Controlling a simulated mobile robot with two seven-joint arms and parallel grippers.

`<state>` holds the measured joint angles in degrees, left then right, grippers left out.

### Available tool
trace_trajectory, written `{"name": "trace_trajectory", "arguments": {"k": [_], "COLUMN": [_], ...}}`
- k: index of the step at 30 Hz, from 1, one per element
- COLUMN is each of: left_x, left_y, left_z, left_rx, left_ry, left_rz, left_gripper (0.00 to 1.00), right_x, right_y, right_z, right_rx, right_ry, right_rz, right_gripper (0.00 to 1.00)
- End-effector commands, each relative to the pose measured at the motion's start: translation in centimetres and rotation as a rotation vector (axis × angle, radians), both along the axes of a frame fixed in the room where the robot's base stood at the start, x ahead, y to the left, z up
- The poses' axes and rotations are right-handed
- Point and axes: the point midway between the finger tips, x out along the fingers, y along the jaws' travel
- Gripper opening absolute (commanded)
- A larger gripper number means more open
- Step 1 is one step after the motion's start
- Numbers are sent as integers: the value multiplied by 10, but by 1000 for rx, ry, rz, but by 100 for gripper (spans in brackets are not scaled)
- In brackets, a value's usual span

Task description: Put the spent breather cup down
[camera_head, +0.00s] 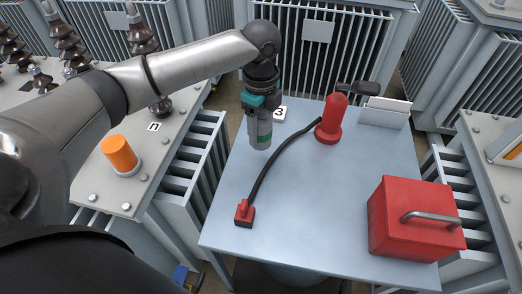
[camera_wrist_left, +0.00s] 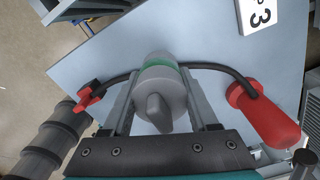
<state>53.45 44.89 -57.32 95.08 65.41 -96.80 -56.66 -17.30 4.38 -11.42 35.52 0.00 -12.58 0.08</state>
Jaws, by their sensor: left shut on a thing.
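The spent breather cup (camera_head: 260,137) is a grey cylinder with a green band, hanging upright below my left gripper (camera_head: 261,116). In the left wrist view the cup (camera_wrist_left: 160,92) sits between the two fingers, which are shut on it. It is over the left part of the light blue-grey table (camera_head: 318,195). I cannot tell whether its bottom touches the table top. My right gripper is in neither view.
A black cable (camera_head: 270,168) with a red end curves across the table near the cup to a red cylinder (camera_head: 331,120). A number 3 card (camera_head: 280,114) stands behind. A red toolbox (camera_head: 413,217) occupies the front right. The table's middle is clear. An orange cylinder (camera_head: 120,152) stands on the left transformer.

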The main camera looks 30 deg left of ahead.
Motion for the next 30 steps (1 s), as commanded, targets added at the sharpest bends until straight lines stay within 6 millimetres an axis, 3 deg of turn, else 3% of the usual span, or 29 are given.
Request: {"name": "trace_trajectory", "arguments": {"k": [8,17,28,29,30], "left_x": [1,0,0,0,0], "left_y": [0,0,0,0,0], "left_z": [-22,-70,-73,-74,-73], "left_rx": [-1,0,0,0,0], "left_ry": [-2,0,-2,-2,-2], "left_rz": [0,0,0,0,0], "left_gripper": [0,0,0,61,65], "right_x": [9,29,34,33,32], "right_y": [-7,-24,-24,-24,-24], "right_z": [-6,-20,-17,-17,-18], "right_rx": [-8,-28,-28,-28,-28], "right_ry": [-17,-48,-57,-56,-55], "right_rz": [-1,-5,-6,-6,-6], "right_gripper": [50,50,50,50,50]}}
